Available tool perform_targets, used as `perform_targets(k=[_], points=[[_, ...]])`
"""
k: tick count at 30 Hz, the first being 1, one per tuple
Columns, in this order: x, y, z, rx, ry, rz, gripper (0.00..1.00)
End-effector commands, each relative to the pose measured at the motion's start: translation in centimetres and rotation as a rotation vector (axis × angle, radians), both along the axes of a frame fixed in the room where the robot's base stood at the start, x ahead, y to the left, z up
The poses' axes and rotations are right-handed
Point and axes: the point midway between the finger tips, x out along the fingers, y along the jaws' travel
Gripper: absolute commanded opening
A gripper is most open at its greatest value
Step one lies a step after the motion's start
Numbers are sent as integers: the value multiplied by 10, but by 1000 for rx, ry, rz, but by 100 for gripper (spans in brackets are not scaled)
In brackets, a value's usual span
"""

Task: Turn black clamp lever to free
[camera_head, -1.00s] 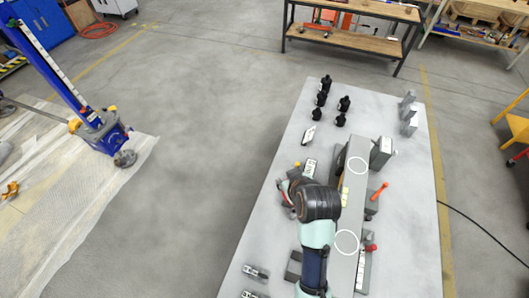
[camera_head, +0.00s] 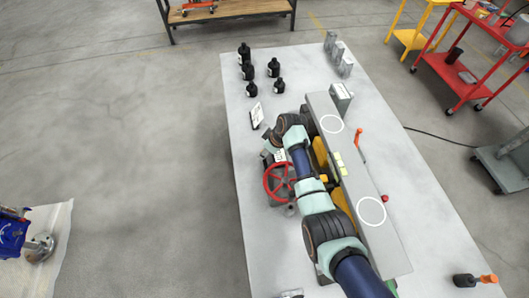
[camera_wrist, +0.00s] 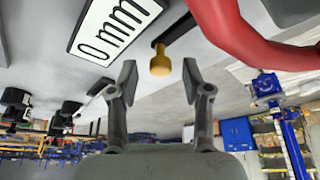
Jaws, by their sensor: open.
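A dark lever with a yellow knob (camera_wrist: 161,62) shows in the wrist view; I take it for the clamp lever. My gripper (camera_wrist: 159,81) is open, and its two grey fingers stand apart on either side of the knob, with a gap visible on both sides. In the head view the lever cannot be made out; my arm covers much of that spot. A red handwheel (camera_head: 267,180) sits on the near jack just left of my arm, and its rim (camera_wrist: 245,40) curves across the upper right of the wrist view. A "0 mm" display (camera_wrist: 112,25) is left of the knob.
The grey table (camera_head: 250,225) carries a long grey beam (camera_head: 375,235) right of my arm. An orange-handled lever (camera_head: 359,139) is beside the beam. The table's left front is mostly clear.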

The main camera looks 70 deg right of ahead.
Motion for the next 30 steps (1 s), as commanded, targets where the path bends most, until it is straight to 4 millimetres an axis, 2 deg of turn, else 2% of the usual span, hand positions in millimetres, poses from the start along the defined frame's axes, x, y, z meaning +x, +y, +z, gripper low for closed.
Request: perform_targets(k=[3,10,18,19,30], points=[[3,0,-7,0,0,0,49],[3,0,-7,-1,0,0,48],[3,0,-7,-1,0,0,3],[3,0,-7,-1,0,0,0],[5,1,-7,-1,0,8,0]])
